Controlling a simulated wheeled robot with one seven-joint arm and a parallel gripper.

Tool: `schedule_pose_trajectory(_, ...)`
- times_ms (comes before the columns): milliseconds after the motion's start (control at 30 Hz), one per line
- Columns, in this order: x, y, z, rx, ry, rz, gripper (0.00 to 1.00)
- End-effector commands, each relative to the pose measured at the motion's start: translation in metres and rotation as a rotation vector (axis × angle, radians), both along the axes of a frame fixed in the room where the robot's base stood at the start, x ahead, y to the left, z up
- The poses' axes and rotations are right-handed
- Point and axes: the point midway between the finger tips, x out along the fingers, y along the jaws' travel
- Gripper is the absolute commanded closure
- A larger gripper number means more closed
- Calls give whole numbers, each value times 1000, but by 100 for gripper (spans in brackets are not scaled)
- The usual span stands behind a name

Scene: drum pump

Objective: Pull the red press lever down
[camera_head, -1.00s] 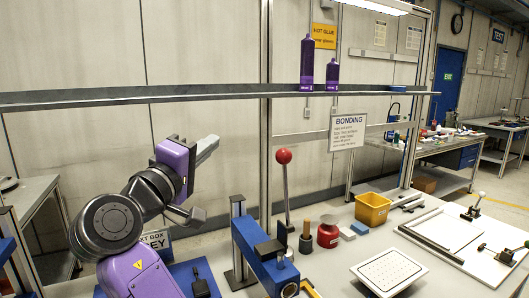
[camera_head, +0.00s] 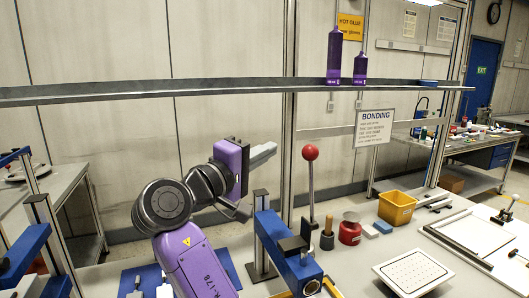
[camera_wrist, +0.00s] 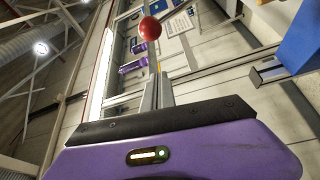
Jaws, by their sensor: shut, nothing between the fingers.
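The red press lever has a red ball knob (camera_head: 310,152) on a metal rod that stands upright. Its rod rises beside the blue press (camera_head: 288,251) on the workbench. The red ball also shows in the wrist view (camera_wrist: 150,28), just beyond the fingertips. My gripper (camera_head: 274,150) is to the left of the ball, at about its height, with its grey fingers pointing right towards it. In the wrist view my gripper (camera_wrist: 158,78) has its fingers together, with nothing between them. The ball looks apart from the fingers.
A yellow bin (camera_head: 396,207), a red pot (camera_head: 350,232) and a wooden-handled tool (camera_head: 327,238) stand right of the press. A white perforated plate (camera_head: 412,272) lies in front. A metal shelf (camera_head: 220,90) with purple bottles crosses above. Another blue press (camera_head: 30,250) stands at the left.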

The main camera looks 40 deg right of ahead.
Motion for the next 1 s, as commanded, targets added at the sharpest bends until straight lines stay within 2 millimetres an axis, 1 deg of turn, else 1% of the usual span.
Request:
schedule_pose_trajectory(33, 2, -11, 3, 1, 1, -4, 100)
schedule_pose_trajectory(100, 5, -25, 5, 1, 1, -4, 100)
schedule_pose_trajectory(333, 15, -67, 9, 1, 0, -2, 100)
schedule_pose_trajectory(400, 2, -61, 5, 2, 1, 2, 100)
schedule_pose_trajectory(500, -10, -60, 2, 1, 0, 2, 100)
schedule_pose_trajectory(600, -18, -59, 0, 1, 0, 1, 100)
schedule_pose_trajectory(733, -23, -59, -1, 0, -1, 1, 100)
schedule_pose_trajectory(1000, -24, -59, -1, 0, -1, 1, 100)
